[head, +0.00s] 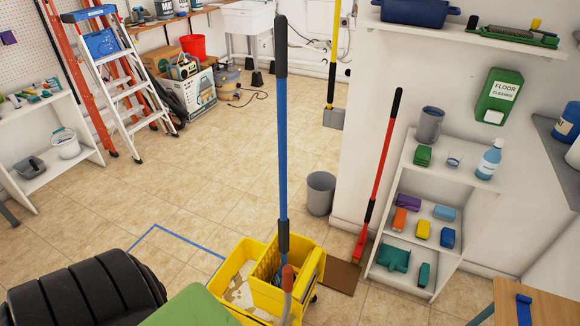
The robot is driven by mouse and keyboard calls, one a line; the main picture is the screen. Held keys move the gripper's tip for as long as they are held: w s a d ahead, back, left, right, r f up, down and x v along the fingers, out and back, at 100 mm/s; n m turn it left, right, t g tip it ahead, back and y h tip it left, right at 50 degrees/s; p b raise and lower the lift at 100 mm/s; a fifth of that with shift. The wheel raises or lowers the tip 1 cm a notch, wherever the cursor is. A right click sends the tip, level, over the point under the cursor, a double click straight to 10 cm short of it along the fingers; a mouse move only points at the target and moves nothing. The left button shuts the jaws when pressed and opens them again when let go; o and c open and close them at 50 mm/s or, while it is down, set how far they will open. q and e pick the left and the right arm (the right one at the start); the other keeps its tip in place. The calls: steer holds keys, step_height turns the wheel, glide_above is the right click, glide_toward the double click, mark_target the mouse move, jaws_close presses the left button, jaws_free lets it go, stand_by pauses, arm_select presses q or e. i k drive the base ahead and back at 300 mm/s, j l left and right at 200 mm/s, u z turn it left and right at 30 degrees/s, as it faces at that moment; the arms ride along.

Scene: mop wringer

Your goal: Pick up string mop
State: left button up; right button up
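A mop with a long blue handle (282,150) stands nearly upright in the yellow mop bucket (222,277). The handle has a black grip at the top and a dark sleeve low down, where it enters the yellow wringer (312,262). The mop's head and strings are hidden inside the wringer. Murky pale water or foam shows in the bucket's left part. A wringer lever with a reddish grip (288,276) rises in front of the mop. Neither of my grippers is in view.
A grey bin (320,193) stands behind the bucket. To the right are a red-handled broom (383,155), a brown mat (341,276) and white shelves (447,173). Ladders stand back left. Floor left of the bucket is clear, with blue tape (185,232). A black ribbed shape and green surface are unidentified.

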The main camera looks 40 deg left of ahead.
mark_target(281, 22)
steer(key=u, duration=1.35)
